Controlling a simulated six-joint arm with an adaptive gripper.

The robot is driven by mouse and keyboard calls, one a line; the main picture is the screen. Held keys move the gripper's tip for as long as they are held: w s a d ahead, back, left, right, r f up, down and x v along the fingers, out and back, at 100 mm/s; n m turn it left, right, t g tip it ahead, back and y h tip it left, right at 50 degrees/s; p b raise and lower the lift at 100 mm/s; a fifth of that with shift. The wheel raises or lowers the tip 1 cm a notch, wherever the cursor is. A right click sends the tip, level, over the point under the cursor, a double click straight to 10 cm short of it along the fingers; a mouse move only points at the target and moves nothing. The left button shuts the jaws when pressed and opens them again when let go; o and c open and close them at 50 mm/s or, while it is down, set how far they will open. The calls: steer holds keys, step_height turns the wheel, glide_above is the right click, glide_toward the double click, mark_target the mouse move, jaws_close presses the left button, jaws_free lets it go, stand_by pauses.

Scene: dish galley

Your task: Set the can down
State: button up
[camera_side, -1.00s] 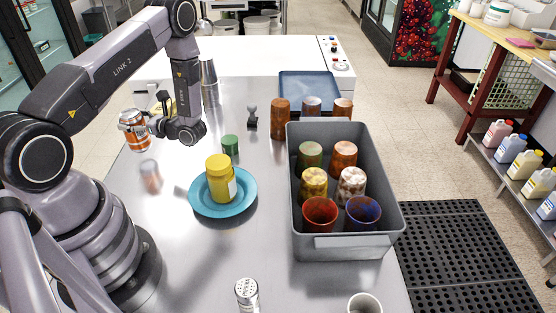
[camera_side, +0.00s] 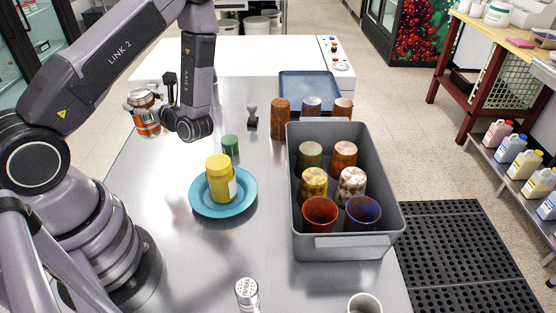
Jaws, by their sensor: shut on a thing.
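The can (camera_side: 147,124), orange and white with a silvery top, is at the far left of the steel counter (camera_side: 165,175), close to its left edge. My gripper (camera_side: 143,101) is shut on the can around its upper part. The can looks nearly upright. I cannot tell from this view whether its base touches the counter or hangs a little above it.
A blue plate (camera_side: 243,205) with a yellow jar (camera_side: 220,180) stands mid-counter, a green can (camera_side: 230,145) behind it. A grey bin (camera_side: 346,246) of cups is right. A dark-handled object (camera_side: 252,117) and a rusty-brown cup (camera_side: 280,120) stand farther back. Counter left of the plate is clear.

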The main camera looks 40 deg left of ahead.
steer(key=w+a+f+m+t, duration=0.1)
steer(key=w+a+t, duration=0.15)
steer(key=w, duration=0.55)
steer(key=w+a+f+m+t, duration=0.1)
steer(key=w+a+m+t, duration=0.1)
steer(key=w+a, duration=0.35)
steer(key=w+a+f, duration=0.1)
steer(key=w+f, duration=0.5)
steer(key=f, duration=0.3)
steer(key=shift+a+f, duration=0.2)
steer(key=shift+a, duration=0.05)
steer(key=shift+f, duration=0.15)
steer(key=o, duration=1.2)
